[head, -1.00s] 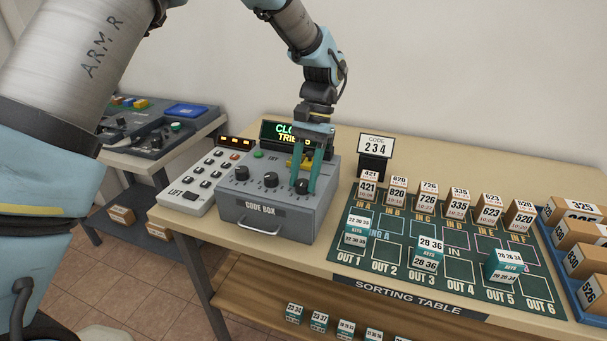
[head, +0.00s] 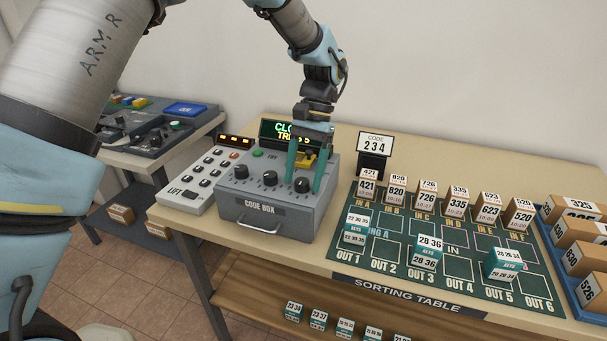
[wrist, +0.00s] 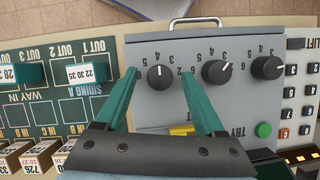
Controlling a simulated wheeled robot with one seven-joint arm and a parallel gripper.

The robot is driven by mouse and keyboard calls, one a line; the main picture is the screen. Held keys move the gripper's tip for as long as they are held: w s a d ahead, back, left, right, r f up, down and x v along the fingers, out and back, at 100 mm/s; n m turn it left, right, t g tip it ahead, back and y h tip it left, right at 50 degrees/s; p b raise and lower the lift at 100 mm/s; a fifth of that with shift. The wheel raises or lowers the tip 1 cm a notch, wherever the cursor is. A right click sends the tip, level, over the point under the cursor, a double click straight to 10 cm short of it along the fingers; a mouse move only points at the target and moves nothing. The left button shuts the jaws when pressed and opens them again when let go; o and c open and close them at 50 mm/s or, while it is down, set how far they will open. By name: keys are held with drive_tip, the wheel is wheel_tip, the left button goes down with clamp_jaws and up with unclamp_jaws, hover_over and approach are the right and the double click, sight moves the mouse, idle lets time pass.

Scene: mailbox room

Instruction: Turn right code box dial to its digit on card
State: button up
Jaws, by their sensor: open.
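The grey code box (head: 262,212) stands on the table with a row of three black dials on top. My gripper (wrist: 159,74) is open, its two teal fingers on either side of the right dial (head: 302,185), apart from it. In the wrist view, turned around, this dial (wrist: 160,78) sits between the fingertips; its white mark points toward the handle side. The digits near it are small and partly covered by the fingers. The middle dial (wrist: 216,72) and left dial (wrist: 267,67) lie beside it. The code card (head: 375,146) reads 2 3 4.
The lit display (head: 284,133) behind the dials is partly hidden by my gripper. A lift keypad (head: 203,180) stands left of the box. The sorting table mat (head: 440,265) with parcels and key boxes lies to the right. A blue tray (head: 553,215) is at the far right.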

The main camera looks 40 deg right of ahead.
drive_tip(key=b+v, duration=0.2)
drive_tip(key=v, duration=0.8)
drive_tip(key=shift+d+r, duration=0.2)
drive_tip(key=shift+r, duration=0.15)
drive_tip(key=w+a+f+n+h, duration=0.25)
drive_tip(key=w+a, duration=0.35)
drive_tip(key=a, duration=0.5)
drive_tip(key=w+a+f+n+h, duration=0.1)
drive_tip(key=w+a+n, duration=0.2)
drive_tip(key=w+a, duration=0.55)
drive_tip(key=s+a+f+n+t, duration=0.1)
drive_tip(key=s+a+n, duration=0.1)
drive_tip(key=a, duration=0.6)
drive_tip(key=s+a+f+n+t, duration=0.1)
drive_tip(key=s+a+f+n, duration=0.1)
drive_tip(key=a, duration=0.7)
drive_tip(key=s+a+f+n+t, duration=0.1)
drive_tip(key=s+a+n, duration=0.1)
drive_tip(key=a, duration=0.7)
drive_tip(key=shift+s+f+n+h, duration=0.35)
drive_tip(key=shift+s, duration=0.45)
drive_tip(key=shift+c, duration=0.4)
